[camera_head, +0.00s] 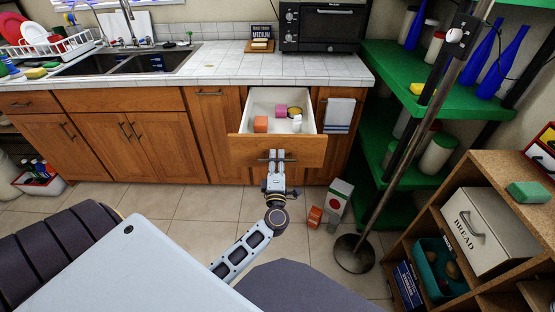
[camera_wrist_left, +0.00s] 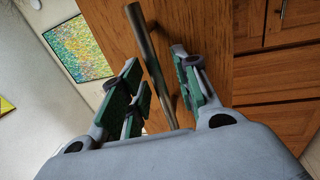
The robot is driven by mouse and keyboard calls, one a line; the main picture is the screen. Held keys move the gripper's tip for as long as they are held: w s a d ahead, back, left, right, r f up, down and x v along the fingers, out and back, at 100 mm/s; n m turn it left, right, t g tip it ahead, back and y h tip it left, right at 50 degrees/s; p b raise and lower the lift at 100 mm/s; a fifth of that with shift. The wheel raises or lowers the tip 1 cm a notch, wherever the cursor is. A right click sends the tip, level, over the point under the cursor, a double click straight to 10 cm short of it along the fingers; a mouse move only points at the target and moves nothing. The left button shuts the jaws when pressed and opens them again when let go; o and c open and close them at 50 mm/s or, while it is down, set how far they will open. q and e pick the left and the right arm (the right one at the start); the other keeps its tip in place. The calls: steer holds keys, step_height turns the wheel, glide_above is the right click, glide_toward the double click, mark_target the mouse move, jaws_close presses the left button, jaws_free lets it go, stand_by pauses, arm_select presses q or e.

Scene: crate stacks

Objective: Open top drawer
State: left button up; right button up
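The top drawer (camera_head: 300,148) is a wooden-fronted drawer with a white inside. It is pulled out from the cabinet, and its contents show from above. Its metal bar handle (camera_wrist_left: 150,50) runs between the fingers of my left gripper (camera_wrist_left: 160,85) in the left wrist view. The green-padded fingers stand apart, with gaps visible beside the bar. In the head view my left gripper (camera_head: 273,158) is at the drawer front, partly covering the handle. My right gripper is not in view.
A green shelf (camera_head: 395,100) and a metal pole stand (camera_head: 354,254) are to the right. A carton (camera_head: 339,203) stands on the floor beside the cabinet.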

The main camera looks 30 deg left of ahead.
mark_target(277, 154)
arm_select(q)
jaws_close()
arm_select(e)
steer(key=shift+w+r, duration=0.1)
arm_select(q)
steer(key=shift+w+a, duration=0.1)
steer(key=x, duration=0.3)
steer(key=f+p+x, duration=0.1)
steer(key=x, duration=0.1)
steer(key=shift+w+a, duration=0.2)
steer(key=shift+w, duration=0.25)
steer(key=shift+w+a, duration=0.35)
steer(key=shift+w, duration=0.25)
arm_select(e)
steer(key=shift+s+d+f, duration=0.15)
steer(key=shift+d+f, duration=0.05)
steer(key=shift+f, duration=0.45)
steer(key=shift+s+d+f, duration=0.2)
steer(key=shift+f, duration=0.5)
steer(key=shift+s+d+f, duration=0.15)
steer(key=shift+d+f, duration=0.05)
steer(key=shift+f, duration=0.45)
arm_select(q)
steer(key=shift+c, duration=0.3)
jaws_free()
steer(key=shift+o, duration=0.3)
